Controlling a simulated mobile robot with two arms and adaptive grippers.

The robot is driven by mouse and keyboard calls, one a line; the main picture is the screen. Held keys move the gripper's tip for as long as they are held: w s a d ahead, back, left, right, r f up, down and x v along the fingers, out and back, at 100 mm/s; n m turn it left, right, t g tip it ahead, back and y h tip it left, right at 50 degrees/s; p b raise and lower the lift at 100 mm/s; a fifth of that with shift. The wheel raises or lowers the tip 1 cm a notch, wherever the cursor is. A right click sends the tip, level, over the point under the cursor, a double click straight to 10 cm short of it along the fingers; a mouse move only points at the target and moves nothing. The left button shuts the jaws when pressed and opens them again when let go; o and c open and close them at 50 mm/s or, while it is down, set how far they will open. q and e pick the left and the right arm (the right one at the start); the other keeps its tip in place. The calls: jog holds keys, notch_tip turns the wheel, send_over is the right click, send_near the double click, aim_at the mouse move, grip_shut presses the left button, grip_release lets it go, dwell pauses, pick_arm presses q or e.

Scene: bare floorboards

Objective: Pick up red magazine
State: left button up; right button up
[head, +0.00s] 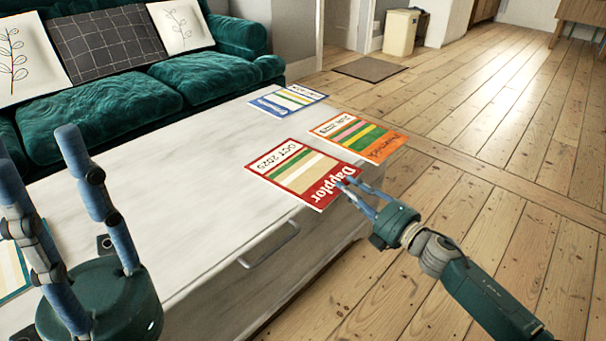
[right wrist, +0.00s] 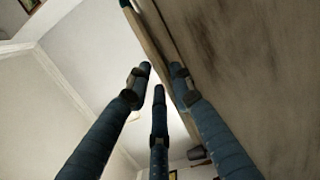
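The red magazine (head: 303,174), marked "Dapplor" and "OCT 2025", lies flat on the pale table, near its right edge. My right gripper (head: 357,192) is at the magazine's near right corner, by the table edge. One fingertip overlaps the corner in the picture; I cannot tell if it touches. In the right wrist view its three fingers (right wrist: 158,80) stand apart with nothing visible between them, and no magazine can be made out. My left gripper (head: 80,160) is open and empty at the lower left, fingers pointing up.
An orange magazine (head: 358,138) lies just beyond the red one, and a blue one (head: 288,101) farther back. The pale table (head: 190,180) has a handle (head: 268,246) on its front. A green sofa (head: 110,110) stands behind. The floorboards (head: 480,150) at right are clear.

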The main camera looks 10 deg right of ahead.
jog(key=shift+x, duration=0.95)
grip_shut()
jog(key=shift+r, duration=0.1)
